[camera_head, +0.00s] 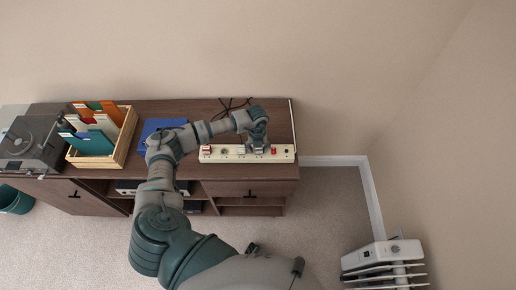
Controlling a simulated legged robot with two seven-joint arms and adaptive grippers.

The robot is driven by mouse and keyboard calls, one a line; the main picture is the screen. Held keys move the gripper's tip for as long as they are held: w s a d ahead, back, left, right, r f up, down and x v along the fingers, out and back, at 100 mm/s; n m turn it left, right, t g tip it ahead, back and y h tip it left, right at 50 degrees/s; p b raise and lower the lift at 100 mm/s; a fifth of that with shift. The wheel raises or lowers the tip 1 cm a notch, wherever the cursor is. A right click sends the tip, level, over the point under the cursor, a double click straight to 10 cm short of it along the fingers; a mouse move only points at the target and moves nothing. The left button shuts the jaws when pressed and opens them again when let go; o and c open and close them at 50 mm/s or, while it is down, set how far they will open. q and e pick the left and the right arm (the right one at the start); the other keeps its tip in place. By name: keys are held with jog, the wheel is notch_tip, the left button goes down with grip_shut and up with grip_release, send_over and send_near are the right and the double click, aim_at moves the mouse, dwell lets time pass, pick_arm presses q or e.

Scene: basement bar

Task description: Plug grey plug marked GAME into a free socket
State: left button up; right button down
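A long white power strip (233,156) lies along the front of the dark brown cabinet top, towards its right end. It bears a red part at its left end, a round grey fitting and smaller red spots near the right end. My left gripper (257,147) points down over the right half of the strip, very close to it. Its fingertips are small and partly hidden by the wrist, so I cannot tell whether they are open or shut. The grey GAME plug cannot be made out apart from the gripper. My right gripper is out of view.
Dark cables (233,104) lie behind my arm on the cabinet top (283,122). To the left are a blue flat item (160,126), a wooden crate (125,138) of record sleeves and a turntable (27,140). A white radiator (380,255) stands at lower right.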

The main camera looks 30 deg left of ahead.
pick_arm(q)
jog(key=shift+a+r, duration=0.1)
jog(key=shift+r, duration=3.8)
